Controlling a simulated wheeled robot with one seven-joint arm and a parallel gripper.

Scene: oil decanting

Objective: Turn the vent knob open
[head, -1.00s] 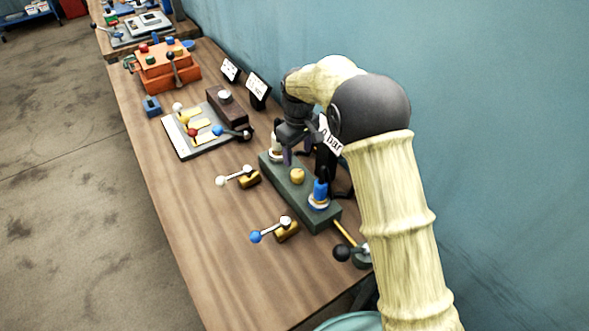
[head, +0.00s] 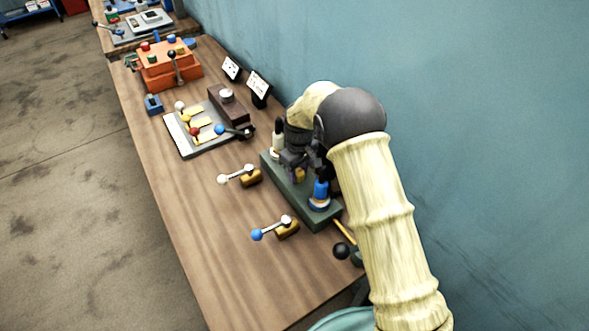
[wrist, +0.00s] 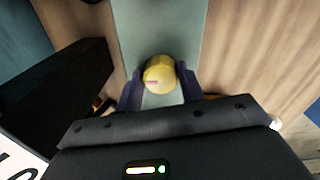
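A round yellow knob (wrist: 160,74) with a small red mark on top sits on the middle of a green block (head: 325,220). I take it to be the vent knob; no label on it is readable. My gripper (wrist: 160,90) points down over it, with one dark finger on each side of the knob. Narrow gaps show between fingers and knob, so the gripper looks open. In the head view the gripper (head: 297,172) partly hides the knob. Whether the fingertips reach below the knob's top cannot be told.
A white-topped post (head: 277,142) and a blue-topped post (head: 320,190) stand on the block either side of my gripper. Two brass valves with white (head: 222,179) and blue (head: 257,234) lever ends lie left of it. A dark sign panel (wrist: 60,85) stands close by.

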